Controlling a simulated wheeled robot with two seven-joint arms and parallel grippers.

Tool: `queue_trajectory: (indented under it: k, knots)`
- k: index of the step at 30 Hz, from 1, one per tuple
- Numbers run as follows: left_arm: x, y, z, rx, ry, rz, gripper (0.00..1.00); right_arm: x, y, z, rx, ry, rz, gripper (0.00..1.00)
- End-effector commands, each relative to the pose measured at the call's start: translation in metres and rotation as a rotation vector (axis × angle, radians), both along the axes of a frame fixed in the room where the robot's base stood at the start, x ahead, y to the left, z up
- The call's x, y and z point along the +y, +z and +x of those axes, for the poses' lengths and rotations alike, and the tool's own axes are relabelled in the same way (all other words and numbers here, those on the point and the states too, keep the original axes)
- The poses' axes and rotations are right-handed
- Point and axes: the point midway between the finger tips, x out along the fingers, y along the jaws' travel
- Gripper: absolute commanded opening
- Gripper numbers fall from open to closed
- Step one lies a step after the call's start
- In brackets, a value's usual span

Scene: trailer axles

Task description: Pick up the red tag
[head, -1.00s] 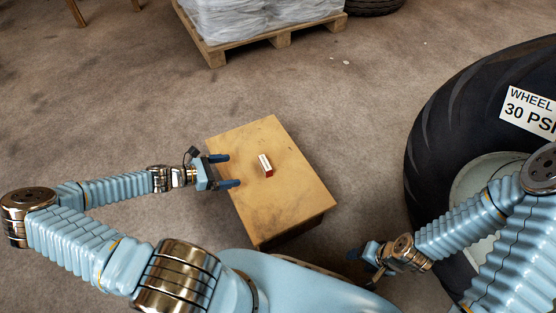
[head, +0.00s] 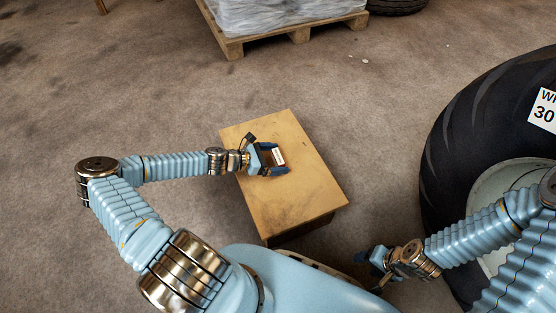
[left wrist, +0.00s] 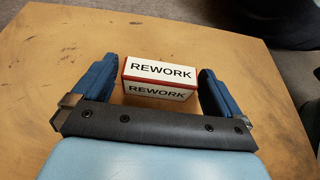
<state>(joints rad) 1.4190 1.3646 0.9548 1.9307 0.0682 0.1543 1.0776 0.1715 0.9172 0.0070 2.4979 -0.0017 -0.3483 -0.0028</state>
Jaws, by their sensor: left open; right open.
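The red tag is a small block with white faces marked REWORK and red edges (left wrist: 160,72). It lies on top of a wooden box (head: 300,200), and it also shows in the head view (head: 279,157). My left gripper (head: 280,159) is open, with its two blue fingers on either side of the tag. In the left wrist view the tag sits between the open fingers (left wrist: 160,85), with a gap on both sides. My right gripper (head: 372,262) is over the floor to the right of the box, small and partly dark in the head view.
A large black tyre (head: 450,150) with a pressure sign (head: 543,110) stands at the right, close to my right arm. A pallet (head: 300,34) with wrapped goods is at the back. The floor between box and pallet is clear.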

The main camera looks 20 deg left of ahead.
Motion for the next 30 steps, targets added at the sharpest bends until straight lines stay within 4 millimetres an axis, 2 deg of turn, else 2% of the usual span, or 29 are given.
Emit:
queue_trajectory:
  k: [3,4,12,13,23,26,30]
  knots:
    - [0.000,0.000,0.000,0.000,0.000,0.000,1.00,0.000,0.000,0.000,0.000,0.000,0.000,0.60]
    - [0.000,0.000,0.000,0.000,0.000,0.000,0.97,0.000,0.000,0.000,0.000,0.000,0.000,0.60]
    - [0.000,0.000,0.000,0.000,-0.001,0.000,0.56,0.000,0.000,0.000,0.000,0.000,0.000,0.60]
    - [0.000,0.001,0.000,0.000,-0.001,-0.001,0.53,0.000,0.000,0.000,0.000,0.000,0.000,0.60]
    - [0.000,0.006,0.000,-0.001,-0.001,0.000,0.53,0.000,0.003,0.000,0.000,0.000,0.000,0.60]
    - [0.000,0.016,0.000,-0.002,-0.002,0.002,0.53,0.000,0.006,0.000,-0.001,0.000,-0.001,0.60]
    - [0.000,0.040,-0.004,-0.001,-0.001,0.000,0.53,-0.001,0.013,0.000,-0.002,-0.002,-0.002,0.60]
